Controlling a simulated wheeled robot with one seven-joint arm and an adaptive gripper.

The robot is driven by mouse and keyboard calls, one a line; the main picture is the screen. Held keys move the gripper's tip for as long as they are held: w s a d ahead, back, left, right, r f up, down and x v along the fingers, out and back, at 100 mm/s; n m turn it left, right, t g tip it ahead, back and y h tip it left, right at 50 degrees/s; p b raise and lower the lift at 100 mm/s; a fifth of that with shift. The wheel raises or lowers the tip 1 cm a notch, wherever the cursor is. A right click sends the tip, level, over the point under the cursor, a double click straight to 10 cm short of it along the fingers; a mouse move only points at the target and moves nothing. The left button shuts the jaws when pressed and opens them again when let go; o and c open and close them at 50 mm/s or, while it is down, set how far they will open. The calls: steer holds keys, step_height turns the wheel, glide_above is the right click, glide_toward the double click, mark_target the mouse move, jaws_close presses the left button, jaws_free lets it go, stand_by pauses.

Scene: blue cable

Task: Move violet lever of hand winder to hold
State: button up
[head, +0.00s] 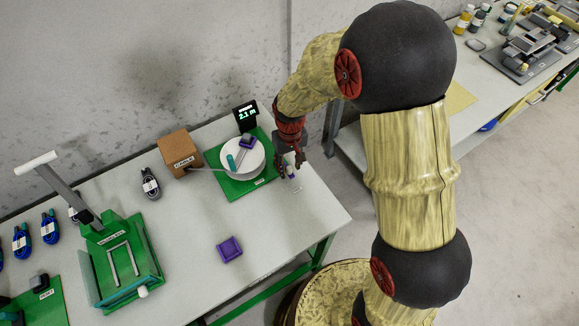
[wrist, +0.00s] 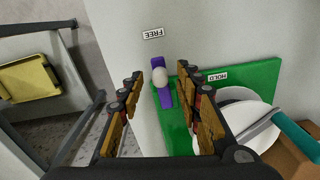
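The hand winder's green base (head: 238,187) stands on the bench, with a white drum (head: 243,158) and a teal handle. My gripper (head: 293,163) is at the base's right edge in the head view. In the wrist view the violet lever (wrist: 166,97) with its pale round knob (wrist: 160,77) lies between my two open fingers (wrist: 160,84), with a gap on each side. The lever's upper end points toward the FREE label (wrist: 153,33). The HOLD label (wrist: 217,76) is to the right on the green base. In the head view my gripper partly hides the lever.
A brown cable box (head: 180,151) and a display reading 2.1 m (head: 246,116) stand behind the winder. Blue cable coils (head: 49,227) lie far left. The bench front right is clear.

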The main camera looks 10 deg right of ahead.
steer(key=shift+f, duration=0.1)
steer(key=shift+c, duration=0.9)
jaws_close()
